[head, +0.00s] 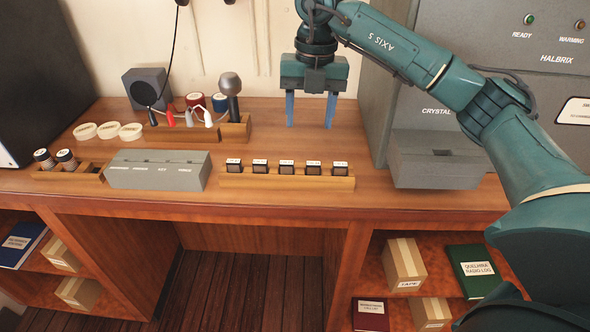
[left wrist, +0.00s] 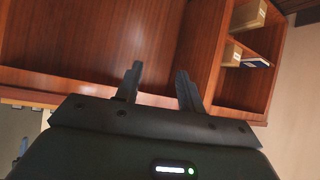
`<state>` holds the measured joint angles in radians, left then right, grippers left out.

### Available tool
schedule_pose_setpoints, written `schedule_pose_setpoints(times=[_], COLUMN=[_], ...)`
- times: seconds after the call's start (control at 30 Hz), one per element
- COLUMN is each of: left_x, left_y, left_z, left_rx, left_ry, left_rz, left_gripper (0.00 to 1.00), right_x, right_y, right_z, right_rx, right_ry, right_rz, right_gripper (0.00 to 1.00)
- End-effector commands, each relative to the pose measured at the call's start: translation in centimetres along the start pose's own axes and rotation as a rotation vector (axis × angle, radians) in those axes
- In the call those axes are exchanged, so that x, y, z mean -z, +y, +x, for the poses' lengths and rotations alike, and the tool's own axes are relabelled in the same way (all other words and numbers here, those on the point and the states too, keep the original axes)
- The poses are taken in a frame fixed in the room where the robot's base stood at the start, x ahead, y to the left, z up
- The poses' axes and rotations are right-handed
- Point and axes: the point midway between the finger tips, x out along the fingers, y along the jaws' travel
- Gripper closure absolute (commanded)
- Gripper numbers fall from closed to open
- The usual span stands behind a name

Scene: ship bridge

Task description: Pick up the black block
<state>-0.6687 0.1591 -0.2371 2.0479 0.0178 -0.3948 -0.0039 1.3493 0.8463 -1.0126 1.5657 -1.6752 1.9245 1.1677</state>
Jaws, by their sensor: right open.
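Several small black blocks (head: 286,170) with white labelled tops stand in a row in a low wooden rack (head: 285,184) at the desk's front middle. They look alike, so I cannot tell which one is meant. My right gripper (head: 311,122) hangs fingers down, with its blue fingers apart and nothing between them. It is behind the rack and a little to the right of its middle, clear of the blocks. My left gripper shows only in the left wrist view (left wrist: 158,80). Its dark fingers are apart and empty, facing the wooden furniture.
A grey box (head: 158,169) stands left of the rack. Behind it are a microphone (head: 231,88), plug leads and white rings (head: 108,131). Two dark cylinders (head: 66,158) sit far left. A grey cabinet (head: 440,110) borders the right. The desk between rack and right gripper is clear.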

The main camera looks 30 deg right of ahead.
Motion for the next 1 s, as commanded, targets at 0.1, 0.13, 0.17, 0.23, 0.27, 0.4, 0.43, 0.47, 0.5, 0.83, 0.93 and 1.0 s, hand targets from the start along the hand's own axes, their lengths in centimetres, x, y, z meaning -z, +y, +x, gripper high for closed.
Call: schedule_pose_setpoints(times=[0.1, 0.13, 0.17, 0.23, 0.27, 0.4, 0.43, 0.47, 0.5, 0.83, 0.93, 1.0], left_x=[0.1, 0.1, 0.1, 0.3, 0.3, 0.5, 0.5, 0.5, 0.5, 0.7, 0.5, 0.4], left_y=[0.0, 0.0, 0.0, 0.0, 0.0, -0.1, -0.2, -0.2, -0.3, -0.6, -0.7, -0.7], left_z=[0.0, -0.1, -0.1, -0.2, -0.2, -0.3, -0.3, -0.3, -0.3, -0.7, -0.7, -0.7], left_rx=[0.0, 0.0, 0.0, 0.0, 0.001, 0.003, 0.004, 0.006, 0.007, 0.019, 0.025, 0.027], left_ry=[0.0, 0.001, 0.001, 0.0, 0.0, -0.003, -0.004, -0.005, -0.006, -0.021, -0.033, -0.036], left_rz=[0.0, 0.0, 0.0, 0.0, 0.0, 0.001, 0.001, 0.001, 0.001, -0.006, -0.013, -0.016], left_gripper=[0.61, 0.61, 0.61, 0.61, 0.61, 0.61, 0.61, 0.61, 0.61, 0.61, 0.61, 0.61], right_x=[-0.8, -0.8, -0.8, -0.9, -0.9, -0.9, -0.9, -1.0, -1.0, -1.1, -1.2, -1.2], right_y=[-1.5, -1.6, -1.7, -1.8, -1.8, -1.9, -1.9, -1.9, -1.9, -2.1, -2.2, -2.2], right_z=[-0.9, -0.7, -0.3, 0.9, 1.5, 4.2, 4.6, 5.0, 5.6, 8.6, 10.2, 11.1], right_rx=[0.05, 0.055, 0.057, 0.058, 0.058, 0.055, 0.055, 0.054, 0.053, 0.053, 0.053, 0.052], right_ry=[-0.034, -0.036, -0.036, -0.035, -0.034, -0.034, -0.034, -0.034, -0.034, -0.032, -0.033, -0.033], right_rz=[0.05, 0.054, 0.056, 0.056, 0.055, 0.052, 0.052, 0.051, 0.051, 0.051, 0.051, 0.05], right_gripper=[0.45, 0.45, 0.45, 0.45, 0.45, 0.45, 0.45, 0.45, 0.45, 0.45, 0.45, 0.45])
